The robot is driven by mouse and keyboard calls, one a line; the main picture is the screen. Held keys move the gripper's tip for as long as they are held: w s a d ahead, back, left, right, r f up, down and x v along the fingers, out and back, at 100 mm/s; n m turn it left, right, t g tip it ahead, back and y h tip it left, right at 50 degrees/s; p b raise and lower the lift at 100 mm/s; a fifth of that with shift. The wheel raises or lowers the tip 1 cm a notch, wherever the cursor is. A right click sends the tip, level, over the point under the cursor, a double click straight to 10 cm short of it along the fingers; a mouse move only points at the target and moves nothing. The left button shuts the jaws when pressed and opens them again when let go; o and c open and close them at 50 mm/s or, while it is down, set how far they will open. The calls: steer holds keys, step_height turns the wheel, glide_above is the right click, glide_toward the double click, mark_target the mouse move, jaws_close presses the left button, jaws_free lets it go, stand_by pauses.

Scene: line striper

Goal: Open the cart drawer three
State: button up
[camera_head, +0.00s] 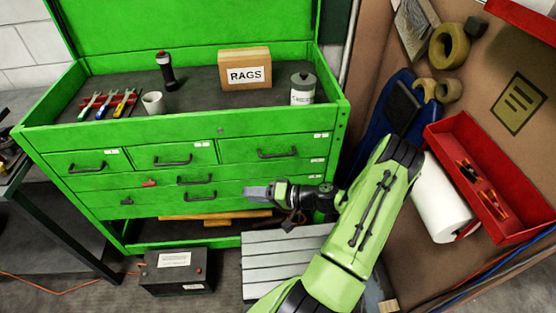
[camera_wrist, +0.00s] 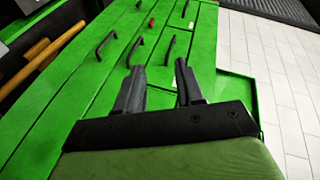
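The green tool cart (camera_head: 110,132) has three small drawers in its top row and wide drawers below. The top row has the left handle (camera_head: 87,169), middle handle (camera_head: 173,162) and right handle (camera_head: 277,154). An upper wide-drawer handle (camera_head: 195,181) and a lower one (camera_head: 200,197) sit beneath. All the drawers look shut. I cannot read which is number three. My gripper (camera_head: 250,192) is in front of the lower drawers, right of the wide-drawer handles. In the wrist view my gripper (camera_wrist: 157,66) is open and empty, its fingers apart, pointing along the drawer fronts.
A black box (camera_head: 176,272) and a grey slatted object (camera_head: 284,258) stand on the floor before the cart. A rags box (camera_head: 245,69) and cup (camera_head: 153,103) are on top. A red tray (camera_head: 480,175) is at right.

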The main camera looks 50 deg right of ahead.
steer(key=s+d+f+m+t+h, duration=0.3)
steer(key=s+d+m+h, duration=0.1)
steer(key=d+m+h, duration=0.25)
steer(key=s+d+f+m+t+h, duration=0.3)
steer(key=s+d+m+h, duration=0.1)
steer(key=d+m+h, duration=0.25)
step_height(320, 180, up, 3)
steer(key=b, duration=0.2)
glide_above(278, 159)
steer(key=s+a, duration=0.3)
steer(key=s, duration=0.1)
steer(key=shift+w+a+f+n, duration=0.2)
steer(key=shift+w+n, duration=0.05)
steer(key=shift+n, duration=0.05)
jaws_close()
